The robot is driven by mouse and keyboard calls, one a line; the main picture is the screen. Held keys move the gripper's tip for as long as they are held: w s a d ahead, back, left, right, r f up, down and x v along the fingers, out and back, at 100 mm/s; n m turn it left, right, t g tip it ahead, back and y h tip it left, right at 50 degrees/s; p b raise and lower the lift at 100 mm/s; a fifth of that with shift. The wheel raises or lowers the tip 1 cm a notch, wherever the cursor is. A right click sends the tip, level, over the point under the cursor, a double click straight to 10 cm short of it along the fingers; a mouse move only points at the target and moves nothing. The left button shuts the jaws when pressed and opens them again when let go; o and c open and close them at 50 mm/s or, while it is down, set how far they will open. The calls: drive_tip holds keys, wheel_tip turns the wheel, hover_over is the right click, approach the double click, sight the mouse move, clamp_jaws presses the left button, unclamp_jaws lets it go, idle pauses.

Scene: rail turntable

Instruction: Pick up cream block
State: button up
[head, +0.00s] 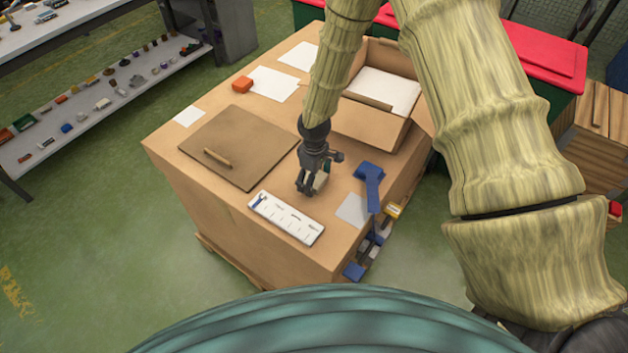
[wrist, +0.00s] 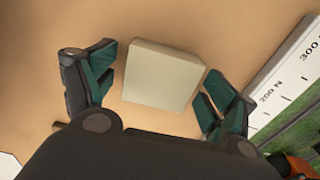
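The cream block (wrist: 163,76) is a pale, square-topped block on the brown cardboard surface. In the wrist view it lies between the two dark fingers with green pads of my gripper (wrist: 160,92). The fingers are apart, with a narrow gap showing on the left; on the right, contact is hard to tell. In the head view my gripper (head: 309,190) is low over the big box top, and the cream block (head: 321,182) shows partly behind its fingers.
A white scale-marked strip (head: 286,217) lies just in front of my gripper. A blue handheld tool (head: 370,183) is to the right, a brown panel with a handle (head: 238,147) to the left. An open carton (head: 368,128) stands behind, and an orange block (head: 242,85) lies farther back.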

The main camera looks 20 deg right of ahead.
drive_tip(key=c, duration=0.9)
